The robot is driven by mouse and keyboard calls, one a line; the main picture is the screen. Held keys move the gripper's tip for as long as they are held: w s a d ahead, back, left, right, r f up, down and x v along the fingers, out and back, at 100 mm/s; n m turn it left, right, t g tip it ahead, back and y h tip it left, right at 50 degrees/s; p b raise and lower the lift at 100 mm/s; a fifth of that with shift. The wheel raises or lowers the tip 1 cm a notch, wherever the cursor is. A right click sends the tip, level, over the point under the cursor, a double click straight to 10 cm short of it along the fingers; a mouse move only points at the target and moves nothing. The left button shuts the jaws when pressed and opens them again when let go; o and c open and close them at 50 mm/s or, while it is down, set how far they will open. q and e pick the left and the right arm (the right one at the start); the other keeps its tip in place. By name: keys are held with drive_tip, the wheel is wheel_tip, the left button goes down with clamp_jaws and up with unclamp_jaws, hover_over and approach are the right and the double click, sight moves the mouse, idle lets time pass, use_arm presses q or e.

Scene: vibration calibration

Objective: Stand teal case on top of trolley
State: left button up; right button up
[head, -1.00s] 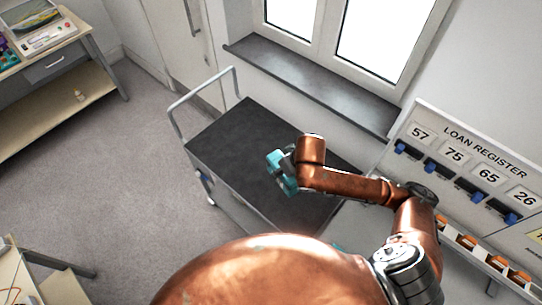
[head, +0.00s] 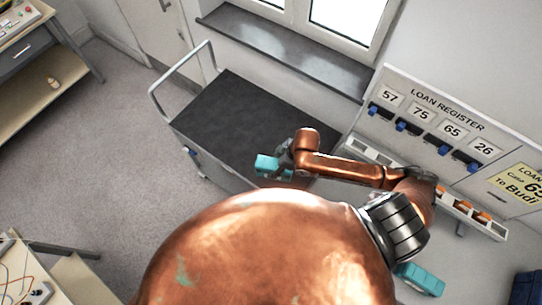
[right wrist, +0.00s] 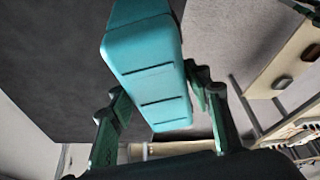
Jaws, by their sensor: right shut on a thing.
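The teal case (head: 268,165) is a rounded block held in my right gripper (head: 284,160). In the right wrist view the case (right wrist: 150,85) lies between the two fingers, with grooves across the face towards the camera. My right gripper is shut on it. The trolley (head: 245,105) has a bare dark top and a grey rail handle at its left end. In the head view the case overlaps the near edge of the trolley top; I cannot tell its height above it. My left gripper is not in view.
A second teal object (head: 420,279) lies at lower right, beside my arm. A Loan Register board (head: 440,120) with blue clips stands right of the trolley. A window sill (head: 285,50) runs behind it. A bench (head: 40,75) is at upper left, with open floor between.

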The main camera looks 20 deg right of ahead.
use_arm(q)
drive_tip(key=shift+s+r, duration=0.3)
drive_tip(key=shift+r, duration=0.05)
use_arm(e)
drive_tip(key=shift+w+d+f, duration=0.35)
drive_tip(key=shift+w+f, duration=0.75)
drive_tip(key=shift+f, duration=0.5)
drive_tip(key=shift+w+d+f, duration=0.4)
drive_tip(key=shift+w+f, duration=0.7)
drive_tip(key=shift+f, duration=0.55)
drive_tip(key=shift+w+d+f, duration=0.35)
drive_tip(key=shift+w+f, duration=0.75)
drive_tip(key=shift+f, duration=0.5)
drive_tip(key=o, duration=1.6)
drive_tip(key=shift+f, duration=0.15)
use_arm(q)
drive_tip(key=shift+p, duration=0.3)
use_arm(e)
drive_tip(key=v, duration=1.2)
